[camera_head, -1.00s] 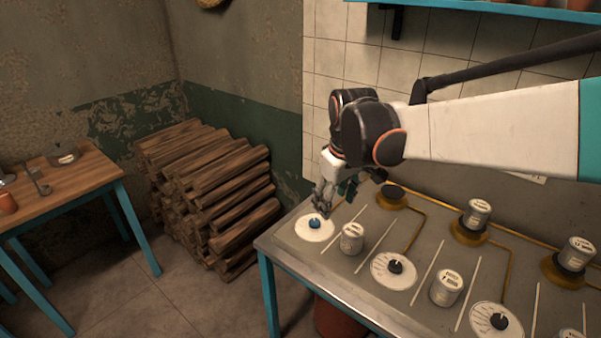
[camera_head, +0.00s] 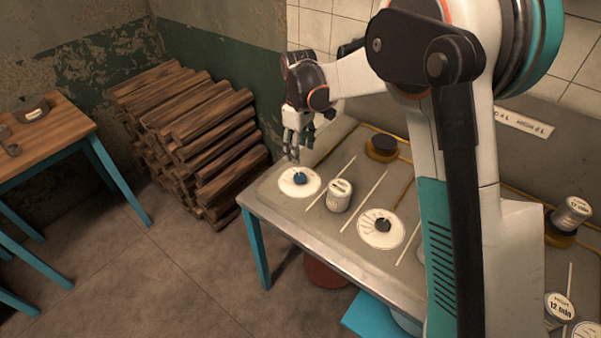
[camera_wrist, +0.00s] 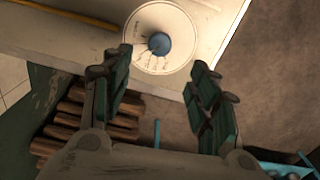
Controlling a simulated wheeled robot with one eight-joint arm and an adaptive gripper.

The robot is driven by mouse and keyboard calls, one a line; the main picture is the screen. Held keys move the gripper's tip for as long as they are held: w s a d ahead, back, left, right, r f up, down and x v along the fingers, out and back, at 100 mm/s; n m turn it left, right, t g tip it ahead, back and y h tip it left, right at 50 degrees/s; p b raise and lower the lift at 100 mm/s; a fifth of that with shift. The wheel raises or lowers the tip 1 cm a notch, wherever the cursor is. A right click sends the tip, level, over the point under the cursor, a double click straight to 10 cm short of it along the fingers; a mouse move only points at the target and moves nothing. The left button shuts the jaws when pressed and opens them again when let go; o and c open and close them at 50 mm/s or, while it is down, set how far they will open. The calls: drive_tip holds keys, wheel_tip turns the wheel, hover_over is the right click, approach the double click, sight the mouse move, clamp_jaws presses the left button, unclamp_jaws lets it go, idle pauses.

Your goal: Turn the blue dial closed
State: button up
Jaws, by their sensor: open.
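The blue dial (camera_head: 299,178) sits on a round white plate with printed marks (camera_head: 286,186) at the left front corner of the stove table. In the wrist view the blue dial (camera_wrist: 158,43) shows at the top centre, beyond the fingertips, on its white disc (camera_wrist: 145,59). My gripper (camera_head: 293,158) is above and just behind the dial, pointing down. In the wrist view my gripper (camera_wrist: 155,75) is open, with its two fingers apart on either side below the dial. Nothing is between the fingers, and they appear apart from the dial.
A white labelled can (camera_head: 339,195) stands right of the dial. A black dial (camera_head: 383,225) on a white plate lies farther right. A burner (camera_head: 381,147) is behind. A log pile (camera_head: 190,130) stands left of the stove. A wooden table (camera_head: 60,140) is at far left.

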sight(300, 176)
wheel_tip(300, 176, down, 11)
drive_tip(key=b, duration=0.3)
drive_tip(key=shift+r, duration=0.15)
drive_tip(key=shift+c, duration=0.4)
drive_tip(key=c, duration=1)
